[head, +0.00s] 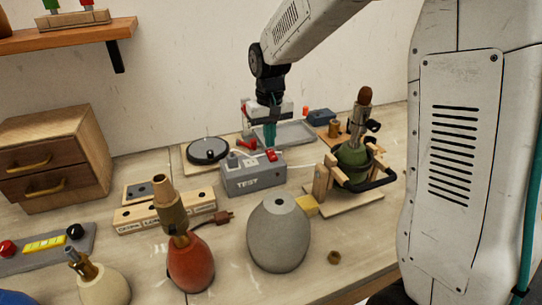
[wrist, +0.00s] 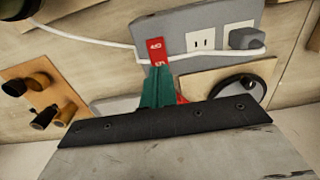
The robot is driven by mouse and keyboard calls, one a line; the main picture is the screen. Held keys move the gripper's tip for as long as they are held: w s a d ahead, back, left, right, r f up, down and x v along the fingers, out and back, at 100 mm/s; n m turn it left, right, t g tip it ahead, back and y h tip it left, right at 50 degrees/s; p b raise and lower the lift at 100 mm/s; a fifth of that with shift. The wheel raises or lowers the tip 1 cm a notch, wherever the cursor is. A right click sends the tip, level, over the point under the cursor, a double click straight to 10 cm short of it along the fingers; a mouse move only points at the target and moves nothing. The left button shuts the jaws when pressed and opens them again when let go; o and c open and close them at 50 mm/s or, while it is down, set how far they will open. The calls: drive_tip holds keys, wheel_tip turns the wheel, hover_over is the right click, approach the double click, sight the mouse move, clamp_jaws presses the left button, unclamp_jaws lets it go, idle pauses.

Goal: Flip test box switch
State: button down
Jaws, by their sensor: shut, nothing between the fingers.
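The grey test box (head: 255,178), marked TEST, stands on the table near the middle. Its red switch (head: 271,155) is on the top near the right end. In the wrist view the red switch (wrist: 156,48) has white lettering and sits beside a socket (wrist: 203,40) on the box top. My gripper (head: 270,144) points down just behind the switch, its teal fingers shut and empty. In the wrist view the fingertips (wrist: 160,76) are right by one end of the switch. I cannot tell whether they touch it or which way the switch is set.
A dark plug (wrist: 247,38) sits on the box, with a white cable across it. A round black disc (head: 207,150) lies behind left. A grey lamp base (head: 279,235) stands in front, and a wooden stand with a green lamp base (head: 353,162) to the right.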

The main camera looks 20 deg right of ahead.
sight(274, 157)
drive_tip(key=shift+f, duration=1)
idle(0.3)
drive_tip(key=shift+r, duration=3.55)
drive_tip(key=shift+s+f, duration=0.2)
drive_tip(key=shift+s, duration=0.1)
drive_tip(key=shift+s+d+f+g, duration=0.1)
drive_tip(key=shift+s+f+g, duration=0.15)
drive_tip(key=shift+s, duration=0.3)
drive_tip(key=shift+s+f+g, duration=0.15)
drive_tip(key=shift+s+f, duration=0.1)
drive_tip(key=shift+s, duration=0.25)
drive_tip(key=s+d+r+t, duration=0.1)
drive_tip(key=s+r, duration=0.1)
drive_tip(key=s, duration=1.2)
drive_tip(key=s+d+r+t, duration=0.1)
drive_tip(key=s+r, duration=0.2)
drive_tip(key=s, duration=1.2)
drive_tip(key=shift+s+d, duration=0.15)
drive_tip(key=shift+d, duration=0.25)
